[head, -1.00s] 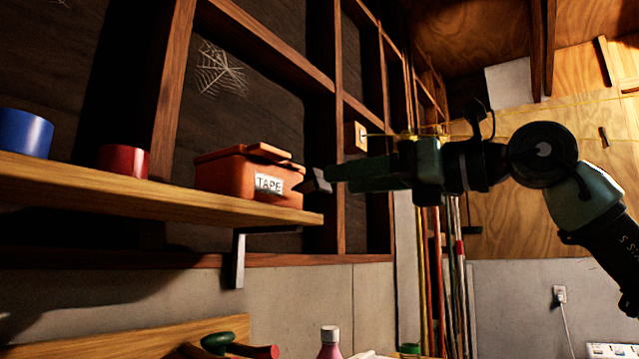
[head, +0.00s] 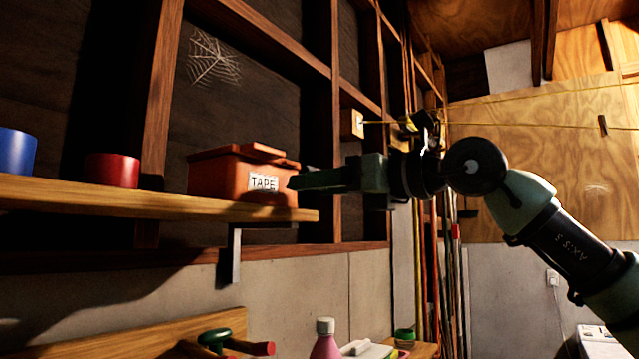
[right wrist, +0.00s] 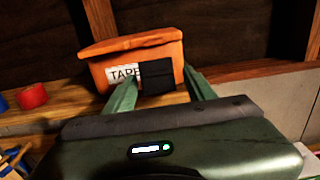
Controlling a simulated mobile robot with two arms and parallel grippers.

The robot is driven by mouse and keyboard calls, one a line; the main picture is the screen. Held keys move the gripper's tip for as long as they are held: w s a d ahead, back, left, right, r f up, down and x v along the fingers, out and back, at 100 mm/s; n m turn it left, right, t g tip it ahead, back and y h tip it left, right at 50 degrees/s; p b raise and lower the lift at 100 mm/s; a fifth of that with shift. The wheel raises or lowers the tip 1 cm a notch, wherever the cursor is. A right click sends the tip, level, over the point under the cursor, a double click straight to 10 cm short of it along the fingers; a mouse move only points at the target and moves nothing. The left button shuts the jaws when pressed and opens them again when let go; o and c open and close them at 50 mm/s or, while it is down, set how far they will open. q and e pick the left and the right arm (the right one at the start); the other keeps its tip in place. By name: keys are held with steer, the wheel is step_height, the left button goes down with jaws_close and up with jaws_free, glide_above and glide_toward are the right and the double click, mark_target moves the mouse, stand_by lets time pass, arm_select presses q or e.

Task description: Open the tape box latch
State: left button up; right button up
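The orange tape box (head: 225,178) with a white TAPE label sits on the wooden shelf, its lid looking down. In the right wrist view the box (right wrist: 108,52) is straight ahead. A black latch flap (right wrist: 157,78) stands on its front beside the label and covers the label's end. My right gripper (head: 293,183) is at the box's front, just right of the label. In the right wrist view its green fingers (right wrist: 161,85) are apart, one on each side of the black flap. I cannot tell whether they touch it. My left gripper is not in view.
The shelf (head: 120,198) also holds a red tape roll (head: 112,171) and a blue one (head: 16,152), left of the box. Dark studs and a wall back the shelf.

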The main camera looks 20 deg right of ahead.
jaws_close()
steer(key=r+g+p, duration=0.1)
steer(key=p, duration=0.2)
steer(key=shift+a+r+h, duration=0.1)
steer(key=shift+r+h, duration=0.05)
steer(key=shift+h, duration=0.15)
steer(key=shift+f, duration=0.2)
steer(key=shift+o, duration=1.2)
jaws_free()
